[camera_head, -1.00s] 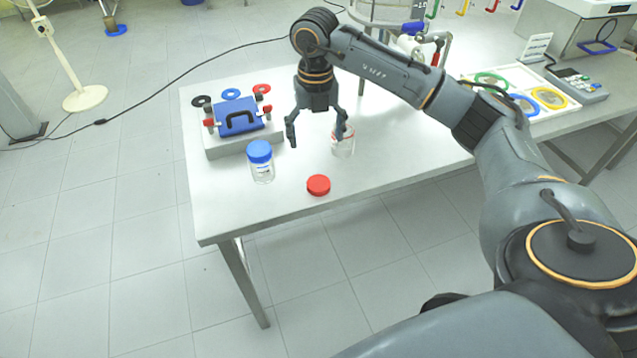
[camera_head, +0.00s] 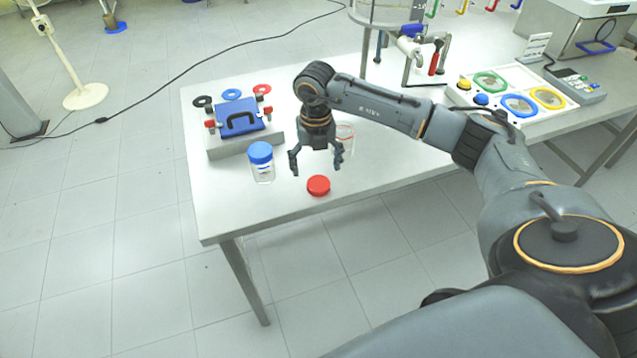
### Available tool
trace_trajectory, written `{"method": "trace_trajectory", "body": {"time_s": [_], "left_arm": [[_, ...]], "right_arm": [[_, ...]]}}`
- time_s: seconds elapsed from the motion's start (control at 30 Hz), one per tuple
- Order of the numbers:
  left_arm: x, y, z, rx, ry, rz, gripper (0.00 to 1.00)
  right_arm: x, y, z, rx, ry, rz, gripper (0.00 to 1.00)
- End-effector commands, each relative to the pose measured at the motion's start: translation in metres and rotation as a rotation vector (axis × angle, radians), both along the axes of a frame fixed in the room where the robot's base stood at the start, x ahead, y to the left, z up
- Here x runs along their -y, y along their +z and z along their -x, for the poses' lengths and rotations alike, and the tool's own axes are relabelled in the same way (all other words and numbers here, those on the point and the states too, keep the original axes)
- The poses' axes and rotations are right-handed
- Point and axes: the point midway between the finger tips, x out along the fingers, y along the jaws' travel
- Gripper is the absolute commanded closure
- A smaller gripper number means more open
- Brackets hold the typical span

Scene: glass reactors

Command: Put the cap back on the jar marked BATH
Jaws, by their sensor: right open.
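A red cap (camera_head: 318,186) lies on the white table (camera_head: 232,215) near its front edge. An open clear jar (camera_head: 345,138) with a red ring at its neck stands behind it, partly hidden by my right gripper. A second clear jar (camera_head: 263,173) wears a blue cap (camera_head: 260,152) and stands to the left. The writing on the jars is too small to read. My right gripper (camera_head: 316,168) is open and empty, pointing down, just above and behind the red cap. My left gripper is not in view.
A grey block with a blue handled case (camera_head: 240,119) stands at the table's back left, with coloured rings behind. A tray with coloured rings (camera_head: 519,105) and a glass vessel stand (camera_head: 392,12) are at the right and back. The front left tabletop is clear.

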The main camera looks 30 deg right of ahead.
Motion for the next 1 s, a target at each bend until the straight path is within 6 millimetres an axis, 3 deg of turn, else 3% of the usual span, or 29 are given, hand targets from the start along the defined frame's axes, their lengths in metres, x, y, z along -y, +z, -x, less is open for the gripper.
{"method": "trace_trajectory", "body": {"time_s": [0.17, 0.3, 0.5, 0.87, 1.0], "left_arm": [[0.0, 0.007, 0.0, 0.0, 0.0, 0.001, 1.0], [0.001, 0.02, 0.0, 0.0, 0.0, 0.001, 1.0], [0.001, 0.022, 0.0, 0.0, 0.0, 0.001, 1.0], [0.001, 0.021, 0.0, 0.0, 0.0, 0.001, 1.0], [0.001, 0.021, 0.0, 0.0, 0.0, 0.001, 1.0]], "right_arm": [[0.001, -0.006, 0.001, -0.003, -0.001, 0.0, 0.19], [0.005, -0.027, 0.004, -0.004, -0.003, 0.0, 0.19], [0.004, -0.05, 0.003, -0.001, 0.0, 0.0, 0.19], [0.005, -0.052, 0.002, 0.0, 0.0, 0.0, 0.19], [0.005, -0.051, 0.002, 0.0, 0.0, 0.0, 0.47]]}}
